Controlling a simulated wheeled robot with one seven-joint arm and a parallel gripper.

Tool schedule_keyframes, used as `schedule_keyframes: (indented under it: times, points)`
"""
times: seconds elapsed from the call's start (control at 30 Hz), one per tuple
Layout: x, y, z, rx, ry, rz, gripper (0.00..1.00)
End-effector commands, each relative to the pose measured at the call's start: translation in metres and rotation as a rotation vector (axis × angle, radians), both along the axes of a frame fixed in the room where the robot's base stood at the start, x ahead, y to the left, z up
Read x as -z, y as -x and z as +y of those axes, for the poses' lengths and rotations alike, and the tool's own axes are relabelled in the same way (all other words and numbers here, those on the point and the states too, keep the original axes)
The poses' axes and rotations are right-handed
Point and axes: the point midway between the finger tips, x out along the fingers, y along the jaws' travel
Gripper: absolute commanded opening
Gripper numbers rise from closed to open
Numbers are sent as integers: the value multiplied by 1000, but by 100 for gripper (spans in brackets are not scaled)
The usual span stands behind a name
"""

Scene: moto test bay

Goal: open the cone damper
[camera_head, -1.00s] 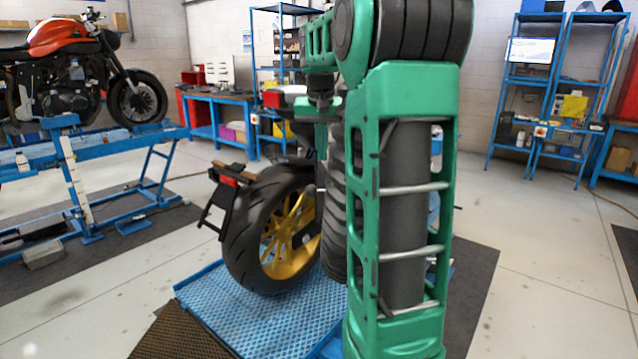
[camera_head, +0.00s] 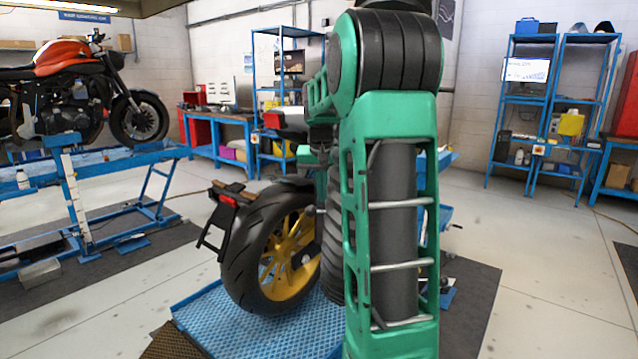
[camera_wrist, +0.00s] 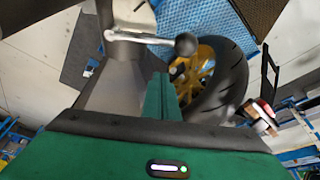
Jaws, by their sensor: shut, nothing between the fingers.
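In the wrist view, a grey tapered body, apparently the cone damper (camera_wrist: 112,88), stands left of my fingers, with a grey cylindrical neck (camera_wrist: 122,48) above. A silver lever (camera_wrist: 143,37) runs right from the neck and ends in a dark ball knob (camera_wrist: 185,44). My gripper (camera_wrist: 160,86) has its green fingers together and empty. In the picture, the fingertips lie below the lever and left of the knob. I cannot tell whether they touch the tapered body. In the head view my arm hides the gripper and most of the damper area.
A motorcycle rear wheel (camera_head: 268,250) with yellow spokes stands over a blue perforated platform (camera_head: 215,318), close behind my arm. A dark ribbed hose-like part (camera_head: 328,240) shows beside it. Another motorcycle (camera_head: 75,85) sits on a blue lift.

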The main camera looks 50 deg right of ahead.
Motion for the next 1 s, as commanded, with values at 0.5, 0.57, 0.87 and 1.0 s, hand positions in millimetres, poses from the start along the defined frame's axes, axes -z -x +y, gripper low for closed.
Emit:
schedule_keyframes:
  times: [0.5,0.57,0.87,1.0]
  points:
    - [15,19,27,-2,1,-1,0]
    - [15,20,28,-2,1,-1,0]
    - [15,20,25,-1,0,-1,0]
    - [15,19,31,-15,1,-1,0]
